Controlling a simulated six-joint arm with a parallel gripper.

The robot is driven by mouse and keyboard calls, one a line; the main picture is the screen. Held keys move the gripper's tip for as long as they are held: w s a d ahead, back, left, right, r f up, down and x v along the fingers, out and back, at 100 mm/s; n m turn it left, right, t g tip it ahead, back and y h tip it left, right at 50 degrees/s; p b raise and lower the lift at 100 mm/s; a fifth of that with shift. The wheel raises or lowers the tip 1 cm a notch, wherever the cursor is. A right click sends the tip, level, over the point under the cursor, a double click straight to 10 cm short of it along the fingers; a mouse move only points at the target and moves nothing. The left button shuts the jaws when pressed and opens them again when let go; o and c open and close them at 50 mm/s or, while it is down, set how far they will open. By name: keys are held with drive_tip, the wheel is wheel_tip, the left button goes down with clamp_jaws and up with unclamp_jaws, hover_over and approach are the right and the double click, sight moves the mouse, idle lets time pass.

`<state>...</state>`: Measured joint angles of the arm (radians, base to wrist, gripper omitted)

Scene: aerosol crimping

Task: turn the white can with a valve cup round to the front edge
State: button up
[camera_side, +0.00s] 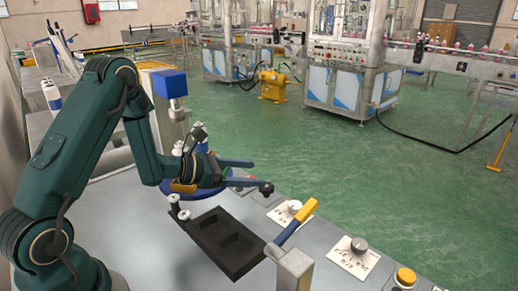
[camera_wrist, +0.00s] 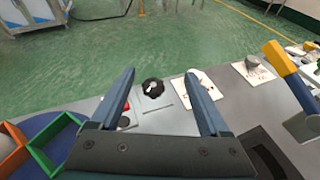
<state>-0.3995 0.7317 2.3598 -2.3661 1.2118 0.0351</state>
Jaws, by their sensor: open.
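My gripper (camera_side: 257,174) is open and empty, its two blue fingers spread and pointing right in the side view. In the wrist view, my gripper (camera_wrist: 160,77) has nothing between its fingertips. A blue round tray (camera_side: 184,196) lies below and behind my gripper. In the wrist view, the blue tray (camera_wrist: 69,118) carries an orange-walled compartment (camera_wrist: 12,148) and a green-walled one (camera_wrist: 42,160). Two small white pieces (camera_side: 174,199) (camera_side: 184,215) stand at the tray's near side. I cannot tell whether either is the white can with a valve cup. My arm hides much of the tray.
A black knob (camera_wrist: 153,88) and red button (camera_wrist: 127,106) lie beyond my fingers. A dark two-pocket block (camera_side: 231,245), yellow-handled lever (camera_side: 297,222), dial plates (camera_side: 352,252) and yellow button (camera_side: 405,277) occupy the bench's near side. A blue-headed post (camera_side: 170,84) stands behind.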

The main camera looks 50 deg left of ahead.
drive_tip(key=s+d+r+m+g+h, duration=0.2)
drive_tip(key=d+r+m+g+h, duration=0.2)
drive_tip(key=d+r+m+h, duration=0.7)
drive_tip(key=s+d+r+m+g+y, duration=0.4)
drive_tip(key=s+d+r+m, duration=0.2)
drive_tip(key=d+r, duration=0.1)
drive_tip(key=shift+s+d+r, duration=0.15)
drive_tip(key=shift+d+r, duration=0.2)
drive_tip(key=shift+d, duration=0.25)
